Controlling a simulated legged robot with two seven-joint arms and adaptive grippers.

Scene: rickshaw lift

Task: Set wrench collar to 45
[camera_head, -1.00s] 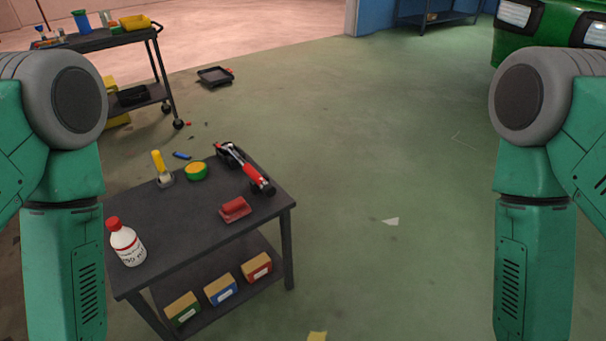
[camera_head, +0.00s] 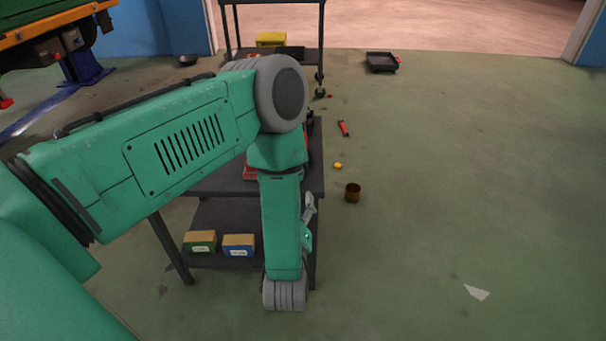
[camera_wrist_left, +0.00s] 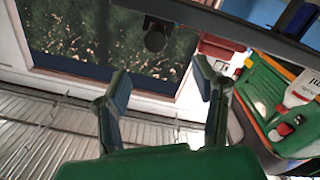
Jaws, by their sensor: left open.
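I cannot make out the wrench or its collar in any current view. My left arm covers most of the dark workbench (camera_head: 318,160) in the head view, where the wrench lay earlier. My left forearm hangs down in front of the bench's right side. In the left wrist view my left gripper (camera_wrist_left: 163,75) is open, its two fingers spread apart with nothing between them. A small grey part shows beside the forearm in the head view; I cannot tell what it is. My right gripper is not in view.
Green-labelled (camera_head: 200,241) and blue-labelled (camera_head: 239,245) boxes sit on the bench's lower shelf. A brown cup (camera_head: 352,192) and a red tool (camera_head: 343,128) lie on the floor. A black tray (camera_head: 382,62) is farther back. The right floor is mostly clear.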

